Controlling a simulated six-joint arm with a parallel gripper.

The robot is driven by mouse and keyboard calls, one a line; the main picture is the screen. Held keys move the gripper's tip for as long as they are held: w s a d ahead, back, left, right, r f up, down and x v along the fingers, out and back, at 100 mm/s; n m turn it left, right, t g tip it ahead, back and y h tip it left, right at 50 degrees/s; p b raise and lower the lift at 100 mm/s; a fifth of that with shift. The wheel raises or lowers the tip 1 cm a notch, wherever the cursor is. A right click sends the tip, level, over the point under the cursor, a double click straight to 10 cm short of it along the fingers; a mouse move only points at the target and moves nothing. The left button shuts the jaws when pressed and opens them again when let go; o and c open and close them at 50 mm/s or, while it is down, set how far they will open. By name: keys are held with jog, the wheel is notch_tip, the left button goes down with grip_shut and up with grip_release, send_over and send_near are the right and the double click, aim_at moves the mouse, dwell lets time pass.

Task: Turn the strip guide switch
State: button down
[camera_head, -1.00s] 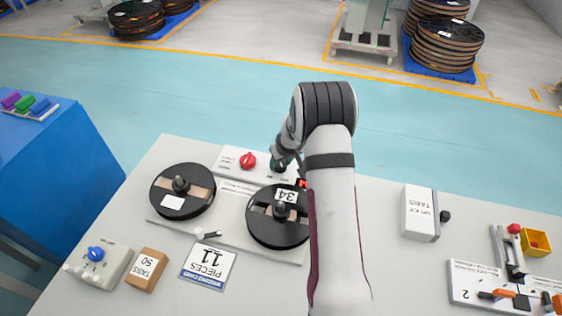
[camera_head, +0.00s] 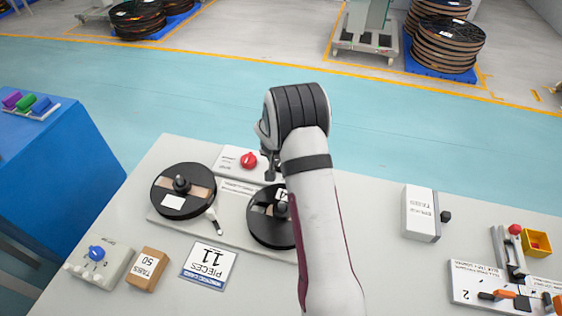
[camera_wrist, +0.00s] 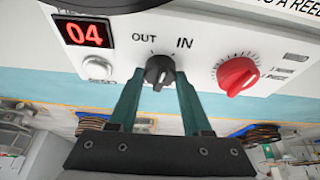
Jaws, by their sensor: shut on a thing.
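The strip guide switch is a black knob (camera_wrist: 158,70) on a white panel, between the labels OUT and IN in the wrist view. My gripper (camera_wrist: 160,80) is shut on it, with one green finger on each side. In the head view my gripper (camera_head: 271,172) reaches down at the panel behind the reels, and the knob is hidden there. A small guide lever (camera_head: 214,224) stands between the left reel (camera_head: 183,190) and the right reel (camera_head: 266,217). It slants down and right.
A red dial (camera_wrist: 237,75) sits close to the right of the knob in the wrist view. A red display (camera_wrist: 84,33) reading 04 and a round white button (camera_wrist: 98,67) are to its left. A white box (camera_head: 420,213) stands farther right on the table.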

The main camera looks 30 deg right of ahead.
jog(key=shift+w+a+m+g+h, duration=0.1)
jog(key=shift+m+g+h, duration=0.25)
jog(key=shift+m, duration=0.8)
jog(key=shift+a+m+g+h, duration=0.15)
jog(key=shift+m+g, duration=0.3)
jog(key=shift+m, duration=0.7)
jog(key=shift+d, duration=0.1)
jog(key=shift+c, duration=1.7)
grip_release()
jog(key=v, duration=1.5)
jog(key=shift+r, duration=0.4)
